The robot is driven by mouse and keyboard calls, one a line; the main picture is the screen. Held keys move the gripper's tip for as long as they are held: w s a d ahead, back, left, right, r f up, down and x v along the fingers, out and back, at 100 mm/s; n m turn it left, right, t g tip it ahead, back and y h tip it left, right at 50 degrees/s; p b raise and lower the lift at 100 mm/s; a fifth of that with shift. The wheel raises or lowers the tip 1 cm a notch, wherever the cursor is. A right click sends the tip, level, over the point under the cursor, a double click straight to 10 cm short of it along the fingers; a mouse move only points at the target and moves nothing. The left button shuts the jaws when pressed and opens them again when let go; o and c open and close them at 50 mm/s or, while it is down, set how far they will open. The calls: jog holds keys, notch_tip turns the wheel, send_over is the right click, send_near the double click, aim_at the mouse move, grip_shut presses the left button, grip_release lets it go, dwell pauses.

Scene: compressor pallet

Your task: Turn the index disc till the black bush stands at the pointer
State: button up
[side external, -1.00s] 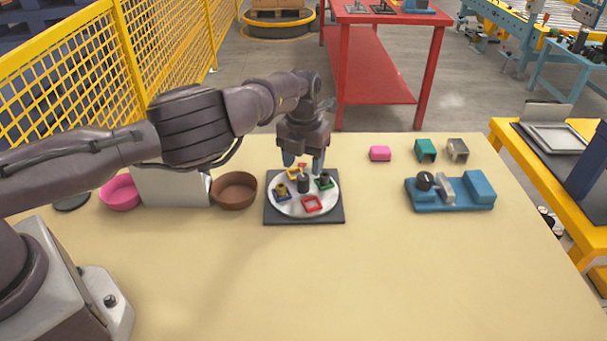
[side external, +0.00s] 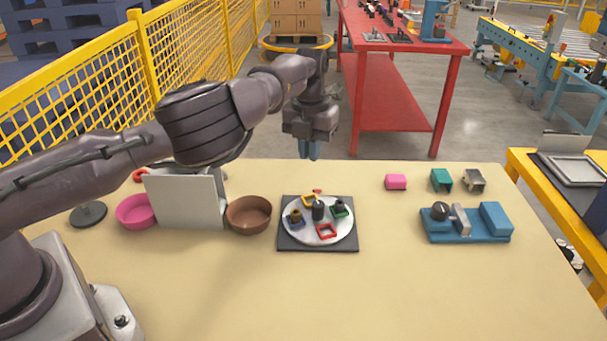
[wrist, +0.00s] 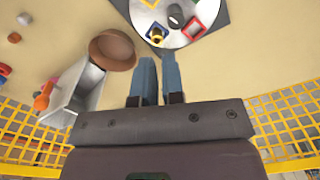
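The round white index disc (side external: 313,236) lies on a dark square base (side external: 287,243), with a dark knob (side external: 318,211) at its middle. A dark, seemingly black bush (side external: 339,206) stands in the green frame at the disc's right. A brass-coloured bush (side external: 295,217) stands in the blue frame at left. The red frame (side external: 326,231) at the front and the yellow frame (side external: 308,201) at the back look empty. The small red pointer (side external: 317,191) is at the back edge, just right of the yellow frame. My gripper (side external: 310,152) is behind and above the disc, empty, its fingers (wrist: 160,80) slightly apart.
A brown bowl (side external: 249,215), a grey-white panel (side external: 187,200) and a pink bowl (side external: 136,211) stand left of the disc. A blue fixture (side external: 465,226) and pink (side external: 396,182), green (side external: 441,180) and grey (side external: 474,180) blocks are at right. The front table is clear.

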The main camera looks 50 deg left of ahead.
jog(key=shift+g+h, duration=0.3)
jog(key=shift+h, duration=0.4)
jog(key=a, duration=0.2)
jog(key=a+f, duration=0.1)
jog(key=a, duration=0.1)
jog(key=a+f, duration=0.1)
jog(key=a, duration=0.1)
jog(key=shift+s+a+f, duration=0.15)
jog(key=shift+s, duration=0.05)
grip_shut()
jog(key=m+g+h, duration=0.1)
jog(key=m+h, duration=0.1)
jog(key=m, duration=2.6)
send_near(286, 220)
jog(key=a+f, duration=0.1)
jog(key=f, duration=0.1)
jog(key=w+a+f, duration=0.1)
jog(key=f, duration=0.3)
jog(key=shift+w+a+f, duration=0.15)
jog(key=shift+w+a, duration=0.15)
jog(key=shift+a, duration=0.1)
jog(key=d, duration=0.1)
jog(key=s+d, duration=0.1)
jog(key=d, duration=0.1)
jog(key=shift+s, duration=0.15)
jog(key=shift+s+d, duration=0.2)
jog(key=shift+d, duration=0.1)
